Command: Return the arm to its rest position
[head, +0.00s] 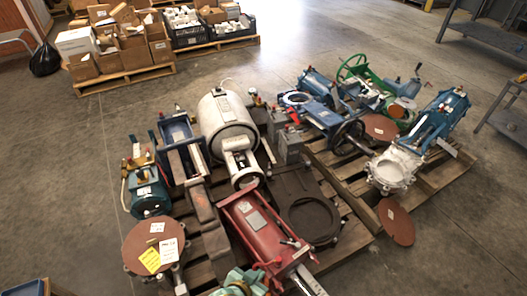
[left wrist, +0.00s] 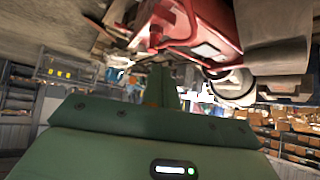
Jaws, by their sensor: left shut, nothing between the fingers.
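My left gripper (left wrist: 163,88) shows in the left wrist view as a green body with narrow fingers pointing away from the camera. The fingers are together and nothing shows between them. A red machine part (left wrist: 197,30) is close above it in that picture. In the head view, the red cylinder (head: 262,232) lies on the near pallet. A teal-green shape (head: 240,284) is at the bottom edge beside it; I cannot tell whether this is my gripper. My right gripper is in neither view.
Two pallets (head: 352,228) hold valves, motors and cylinders close in front. Boxes stand on another pallet (head: 125,80) at the back left. A grey bench (head: 485,38) is at the right. The floor (head: 350,25) is open behind.

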